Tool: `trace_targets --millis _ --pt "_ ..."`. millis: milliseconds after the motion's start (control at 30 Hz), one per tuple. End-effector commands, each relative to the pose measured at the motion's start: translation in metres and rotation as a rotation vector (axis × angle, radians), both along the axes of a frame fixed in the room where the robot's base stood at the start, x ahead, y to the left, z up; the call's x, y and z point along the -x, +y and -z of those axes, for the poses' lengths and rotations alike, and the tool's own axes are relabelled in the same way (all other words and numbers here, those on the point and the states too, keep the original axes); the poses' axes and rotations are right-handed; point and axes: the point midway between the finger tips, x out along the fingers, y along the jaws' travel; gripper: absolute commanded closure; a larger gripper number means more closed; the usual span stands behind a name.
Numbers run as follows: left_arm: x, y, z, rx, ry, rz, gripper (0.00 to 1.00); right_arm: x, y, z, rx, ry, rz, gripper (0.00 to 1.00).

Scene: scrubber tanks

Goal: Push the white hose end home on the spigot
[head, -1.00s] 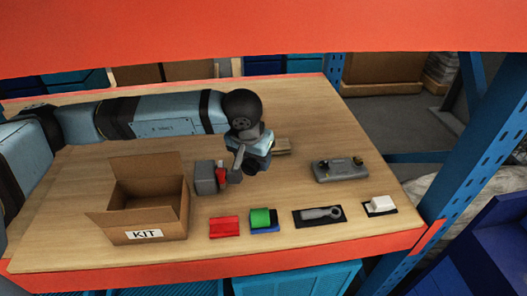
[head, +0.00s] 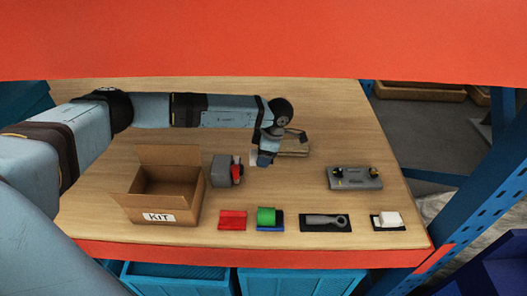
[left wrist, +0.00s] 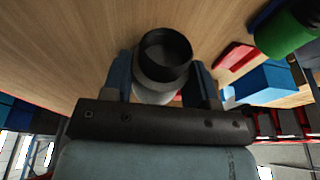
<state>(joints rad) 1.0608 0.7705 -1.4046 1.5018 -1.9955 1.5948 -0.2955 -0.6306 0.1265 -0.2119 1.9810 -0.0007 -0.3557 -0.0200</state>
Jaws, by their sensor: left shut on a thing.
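My left gripper (head: 262,160) hangs over the middle of the table, right of a grey block with a red part (head: 222,170). It is shut on a pale round piece, seemingly the white hose end (head: 253,157). In the left wrist view this piece (left wrist: 152,90) sits between the two fingers (left wrist: 162,88), with a dark ring and dark round opening at its far end. I cannot tell which fitting is the spigot; a grey plate with small fittings (head: 355,178) lies to the right, apart from the gripper. My right gripper is not in view.
An open carton marked KIT (head: 158,217) stands at the left.

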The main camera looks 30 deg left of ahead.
Motion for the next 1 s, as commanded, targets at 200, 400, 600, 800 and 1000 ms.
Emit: trace_targets --millis 200,400,600,800,1000 --pt "0.0 0.001 0.003 0.001 -0.001 -0.025 0.79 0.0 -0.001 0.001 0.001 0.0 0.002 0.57" --pt "0.0 0.001 0.01 0.001 0.0 -0.023 0.79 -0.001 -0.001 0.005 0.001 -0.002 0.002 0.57" --pt "-0.001 0.001 0.024 0.001 -0.001 -0.023 0.79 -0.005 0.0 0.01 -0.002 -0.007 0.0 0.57" --pt "0.0 0.001 0.04 0.0 -0.002 -0.021 0.79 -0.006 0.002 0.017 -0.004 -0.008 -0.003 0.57" --pt "0.0 0.001 0.057 0.0 0.0 -0.022 0.79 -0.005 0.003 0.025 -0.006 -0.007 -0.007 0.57"
